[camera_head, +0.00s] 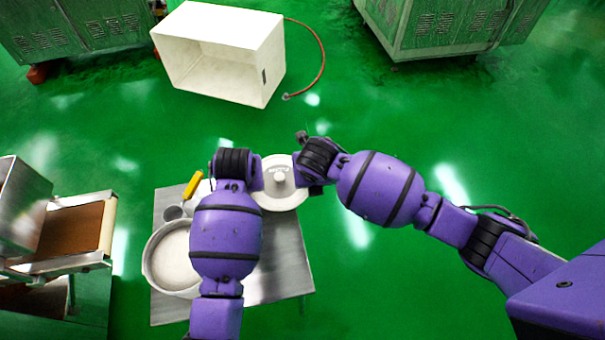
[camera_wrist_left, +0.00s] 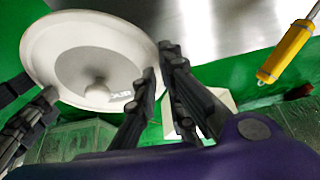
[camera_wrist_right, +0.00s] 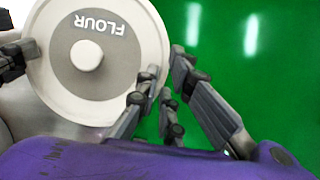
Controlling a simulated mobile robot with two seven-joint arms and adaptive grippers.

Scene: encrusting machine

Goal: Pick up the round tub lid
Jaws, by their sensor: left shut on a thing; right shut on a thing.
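The round tub lid (camera_head: 280,189) is a whitish disc with a knob and a grey centre, at the table's far right corner. It fills much of the left wrist view (camera_wrist_left: 125,50) and the right wrist view (camera_wrist_right: 135,30), where "FLOUR" is readable. My left gripper (camera_head: 262,173) is shut on its left rim; the fingers show in the left wrist view (camera_wrist_left: 160,72). My right gripper (camera_head: 304,178) is shut on the opposite rim; its fingers show in the right wrist view (camera_wrist_right: 166,72). The lid's height above what lies beneath is unclear.
The metal table (camera_head: 287,250) holds a round pale pan (camera_head: 172,262) and a yellow-handled tool (camera_head: 193,185). A machine (camera_head: 75,232) stands at the left. A white open box (camera_head: 222,45) lies on the green floor at the back. Clear floor spreads to the right.

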